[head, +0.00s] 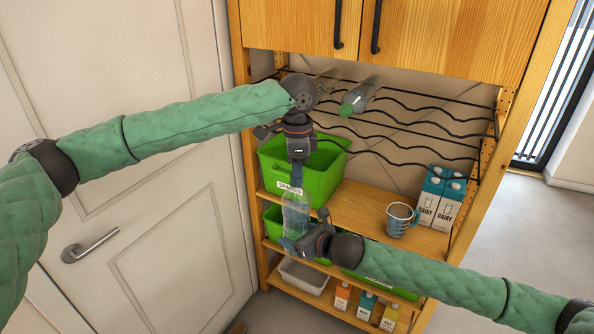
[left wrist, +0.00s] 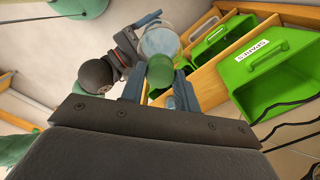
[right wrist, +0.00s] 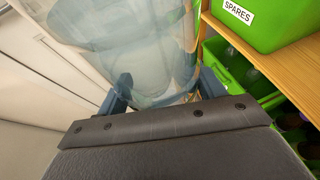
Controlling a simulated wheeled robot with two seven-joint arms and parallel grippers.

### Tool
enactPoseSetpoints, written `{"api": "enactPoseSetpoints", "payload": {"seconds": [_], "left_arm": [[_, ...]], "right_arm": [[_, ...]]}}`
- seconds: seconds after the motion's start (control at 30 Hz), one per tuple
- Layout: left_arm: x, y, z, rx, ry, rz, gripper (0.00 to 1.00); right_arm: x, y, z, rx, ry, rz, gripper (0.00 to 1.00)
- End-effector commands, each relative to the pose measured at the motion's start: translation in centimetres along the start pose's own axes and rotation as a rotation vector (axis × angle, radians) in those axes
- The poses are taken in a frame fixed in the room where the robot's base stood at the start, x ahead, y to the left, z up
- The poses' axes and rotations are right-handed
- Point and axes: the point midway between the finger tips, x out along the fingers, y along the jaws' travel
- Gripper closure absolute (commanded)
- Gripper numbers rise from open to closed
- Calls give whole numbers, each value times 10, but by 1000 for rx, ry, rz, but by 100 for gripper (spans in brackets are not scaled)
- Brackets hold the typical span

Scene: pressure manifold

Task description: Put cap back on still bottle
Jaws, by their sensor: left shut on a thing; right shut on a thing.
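A clear bottle (head: 296,214) stands roughly upright in the air in front of the shelf unit. My right gripper (head: 293,244) is shut on its lower part; the bottle fills the right wrist view (right wrist: 140,50) between the fingers. My left gripper (head: 296,182) points down from above, at the bottle's top. In the left wrist view a green cap (left wrist: 160,72) sits between its fingers, with the bottle (left wrist: 161,41) directly beyond. The fingers hide the cap in the head view. I cannot tell whether the cap touches or is seated on the bottle neck.
A green bin (head: 325,177) labelled SPARES stands on the shelf behind. Another bottle with a green cap (head: 354,103) lies on the wire rack (head: 420,125). A closed door (head: 150,200) is at left.

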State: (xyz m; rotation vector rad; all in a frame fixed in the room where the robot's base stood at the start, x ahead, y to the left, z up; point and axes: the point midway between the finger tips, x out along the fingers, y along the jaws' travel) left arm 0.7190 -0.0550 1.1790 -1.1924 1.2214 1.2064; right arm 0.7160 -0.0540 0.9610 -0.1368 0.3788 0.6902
Motion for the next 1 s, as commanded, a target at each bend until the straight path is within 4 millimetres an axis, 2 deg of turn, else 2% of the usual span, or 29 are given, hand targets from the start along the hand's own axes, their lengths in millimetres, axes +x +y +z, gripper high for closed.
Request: {"api": "enactPoseSetpoints", "payload": {"seconds": [0.07, 0.1, 0.2, 0.57, 1.0], "left_arm": [[-1, -1, 1, -4, -1, -2, 96], [-1, -1, 1, -5, -1, -2, 65], [-1, -1, 1, -6, -1, -1, 47], [-4, -1, 0, -6, 0, -1, 47], [-45, 0, 0, -6, 0, -1, 47]], "right_arm": [[0, 0, 2, -1, -3, 1, 96], [0, 0, 2, -1, -3, 1, 96], [0, 0, 2, -1, -3, 1, 96], [0, 0, 2, -1, -3, 0, 96], [0, 0, 2, -1, -3, 0, 96]]}}
